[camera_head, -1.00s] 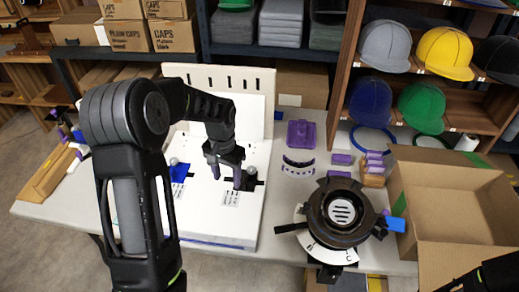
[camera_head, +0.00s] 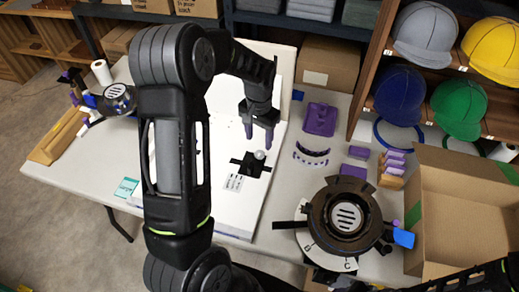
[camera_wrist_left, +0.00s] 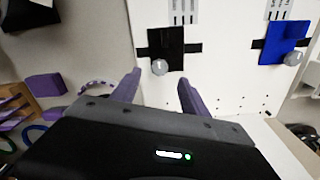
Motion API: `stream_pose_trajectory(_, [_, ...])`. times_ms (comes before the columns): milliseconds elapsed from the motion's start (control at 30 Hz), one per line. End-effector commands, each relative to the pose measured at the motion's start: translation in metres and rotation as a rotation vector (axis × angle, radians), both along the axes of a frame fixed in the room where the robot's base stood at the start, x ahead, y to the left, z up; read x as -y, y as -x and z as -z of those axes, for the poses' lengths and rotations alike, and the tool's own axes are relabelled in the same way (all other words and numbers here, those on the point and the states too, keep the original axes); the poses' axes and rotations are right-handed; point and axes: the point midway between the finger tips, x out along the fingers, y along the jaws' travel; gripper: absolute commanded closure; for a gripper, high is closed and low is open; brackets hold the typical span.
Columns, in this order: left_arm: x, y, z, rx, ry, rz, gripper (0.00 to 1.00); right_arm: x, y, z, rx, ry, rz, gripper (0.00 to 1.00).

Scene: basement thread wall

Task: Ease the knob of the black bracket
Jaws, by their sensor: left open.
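The black bracket (camera_head: 246,166) is a flat dark piece on the white board (camera_head: 232,208), with a round grey knob (camera_head: 259,155) at its edge. In the left wrist view the bracket (camera_wrist_left: 172,47) and its knob (camera_wrist_left: 159,67) lie ahead of the fingers, with clear space between. My left gripper (camera_head: 259,138) is open and empty, its purple fingertips just above the knob in the head view. In the left wrist view my left gripper (camera_wrist_left: 157,88) shows both fingers apart. My right gripper is not in view.
A blue bracket (camera_wrist_left: 282,47) with its own grey knob sits on the same board. A black round fixture (camera_head: 343,216) and an open cardboard box (camera_head: 455,215) stand to the right. Purple pieces (camera_head: 320,119) lie on the table behind.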

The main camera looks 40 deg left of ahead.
Motion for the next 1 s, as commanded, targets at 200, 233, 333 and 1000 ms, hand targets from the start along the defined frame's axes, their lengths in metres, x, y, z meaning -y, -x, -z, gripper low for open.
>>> stream_pose_trajectory(200, [0.000,0.001,0.032,-0.004,0.001,0.000,0.47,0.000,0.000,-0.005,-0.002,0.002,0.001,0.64])
stream_pose_trajectory(233, [0.000,0.001,0.037,-0.004,0.001,-0.001,0.47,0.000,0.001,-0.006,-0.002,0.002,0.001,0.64])
stream_pose_trajectory(333, [0.000,0.001,0.051,-0.003,0.001,0.000,0.47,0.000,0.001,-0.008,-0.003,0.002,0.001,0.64])
stream_pose_trajectory(1000, [0.000,0.000,0.067,0.001,0.000,0.000,0.65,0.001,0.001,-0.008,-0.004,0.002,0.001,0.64])
